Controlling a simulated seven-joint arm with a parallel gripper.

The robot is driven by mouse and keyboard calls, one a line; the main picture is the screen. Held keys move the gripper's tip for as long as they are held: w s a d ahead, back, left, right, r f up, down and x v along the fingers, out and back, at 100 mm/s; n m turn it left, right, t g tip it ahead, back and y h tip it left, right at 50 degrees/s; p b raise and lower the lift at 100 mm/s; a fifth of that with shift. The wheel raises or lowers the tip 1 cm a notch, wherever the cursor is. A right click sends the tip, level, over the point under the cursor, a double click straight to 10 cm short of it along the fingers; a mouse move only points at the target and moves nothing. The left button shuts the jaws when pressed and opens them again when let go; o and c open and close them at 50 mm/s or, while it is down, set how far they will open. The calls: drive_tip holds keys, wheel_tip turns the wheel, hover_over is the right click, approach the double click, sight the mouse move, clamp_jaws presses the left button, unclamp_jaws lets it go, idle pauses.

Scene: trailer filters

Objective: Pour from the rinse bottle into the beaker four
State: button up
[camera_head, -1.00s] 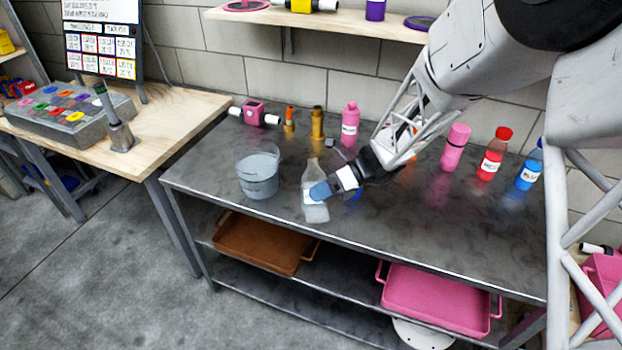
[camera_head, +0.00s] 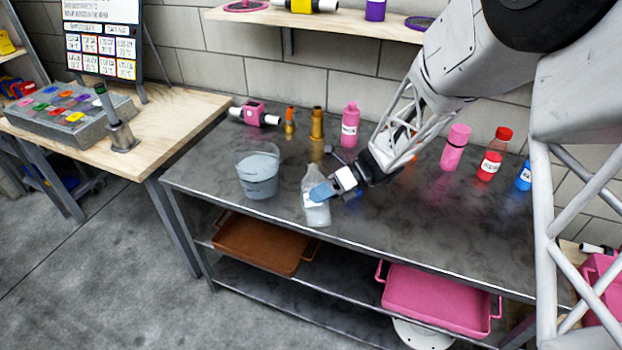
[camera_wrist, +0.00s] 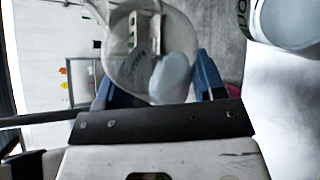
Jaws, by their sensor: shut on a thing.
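The rinse bottle (camera_head: 317,213) is a clear, narrow-necked bottle with pale liquid low in it. My gripper (camera_head: 323,191) has its blue fingers shut on the bottle's side, and the bottle stands close to upright, leaning slightly. In the wrist view the bottle (camera_wrist: 150,50) sits between the two blue fingers. The beaker (camera_head: 257,181), a wide clear vessel with grey-blue contents, stands on the dark table left of the bottle, apart from it. The beaker also shows cut off at the top right of the wrist view (camera_wrist: 290,25). Whether the bottle's base touches the table is unclear.
The dark table (camera_head: 420,233) is clear in front and to the right of my gripper. Pink (camera_head: 453,149) and red (camera_head: 491,158) bottles stand right.

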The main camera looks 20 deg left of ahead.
drive_tip(key=shift+s+d+f+m+g, duration=0.1)
drive_tip(key=shift+s+f+m+g, duration=0.1)
drive_tip(key=shift+m+g, duration=0.3)
drive_tip(key=shift+s+d+f+m+g, duration=0.15)
drive_tip(key=shift+m+g, duration=0.15)
drive_tip(key=shift+m, duration=0.4)
idle(4.0)
drive_tip(key=shift+w+a+r+m+g, duration=0.15)
drive_tip(key=shift+w+r+m+g, duration=0.2)
drive_tip(key=shift+r, duration=0.4)
drive_tip(key=shift+a+r+m+g, duration=0.15)
drive_tip(key=shift+r+m, duration=0.3)
drive_tip(key=shift+r, duration=0.25)
idle(1.3)
